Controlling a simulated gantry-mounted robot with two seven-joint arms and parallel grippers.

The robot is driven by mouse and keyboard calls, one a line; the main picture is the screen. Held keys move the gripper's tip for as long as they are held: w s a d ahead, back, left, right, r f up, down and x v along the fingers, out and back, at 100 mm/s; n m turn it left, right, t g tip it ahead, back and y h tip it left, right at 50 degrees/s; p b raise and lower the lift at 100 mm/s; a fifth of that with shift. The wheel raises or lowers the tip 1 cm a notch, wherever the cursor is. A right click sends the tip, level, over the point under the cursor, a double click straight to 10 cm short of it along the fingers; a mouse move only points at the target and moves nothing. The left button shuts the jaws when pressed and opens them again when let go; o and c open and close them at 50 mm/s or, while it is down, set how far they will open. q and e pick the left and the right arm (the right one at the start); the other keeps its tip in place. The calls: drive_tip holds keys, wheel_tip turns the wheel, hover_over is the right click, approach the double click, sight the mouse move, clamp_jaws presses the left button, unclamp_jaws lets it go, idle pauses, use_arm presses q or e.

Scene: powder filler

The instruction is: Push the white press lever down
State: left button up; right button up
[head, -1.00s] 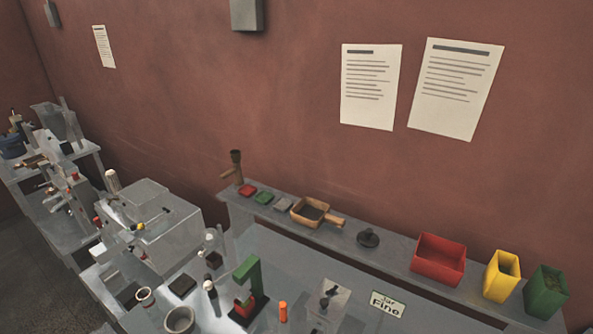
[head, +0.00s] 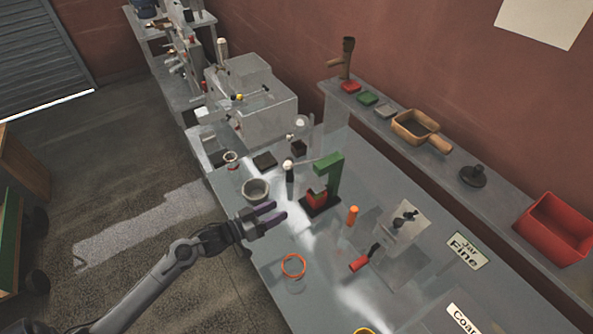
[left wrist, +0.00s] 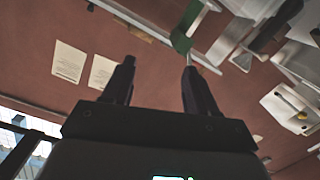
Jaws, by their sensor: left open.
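My left gripper (head: 277,211) is in the head view, above the near-left part of the grey bench, with its fingers pointing right. It is open and empty. The left wrist view shows its two fingers apart (left wrist: 158,72). A green press-like stand (head: 333,173) with a red part at its base stands just beyond the fingertips; part of a green upright also shows in the wrist view (left wrist: 183,36). A dark upright piece with a white knob (head: 288,167) stands left of the green stand. I cannot tell whether this is the white press lever. My right gripper is not in view.
A grey cup (head: 256,190) stands close behind the gripper. An orange cylinder (head: 352,215), an orange ring (head: 293,265) and a clear stand with a red-handled part (head: 360,263) are to the right. A white-grey machine (head: 255,95) stands at the back left.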

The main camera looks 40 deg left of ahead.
use_arm(q)
drive_tip(key=b, duration=0.2)
approach(294, 164)
wheel_tip(294, 164, down, 4)
drive_tip(key=s, duration=0.2)
wheel_tip(294, 164, up, 3)
drive_tip(key=w+m+t+b, duration=0.1)
drive_tip(key=w, duration=0.1)
drive_tip(key=shift+y, duration=0.3)
drive_tip(key=p+x, duration=0.1)
drive_tip(key=x, duration=0.9)
drive_tip(key=shift+d+f, duration=0.1)
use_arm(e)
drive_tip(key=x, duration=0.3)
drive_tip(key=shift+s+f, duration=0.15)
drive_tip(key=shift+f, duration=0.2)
use_arm(q)
drive_tip(key=shift+c, duration=0.5)
clamp_jaws()
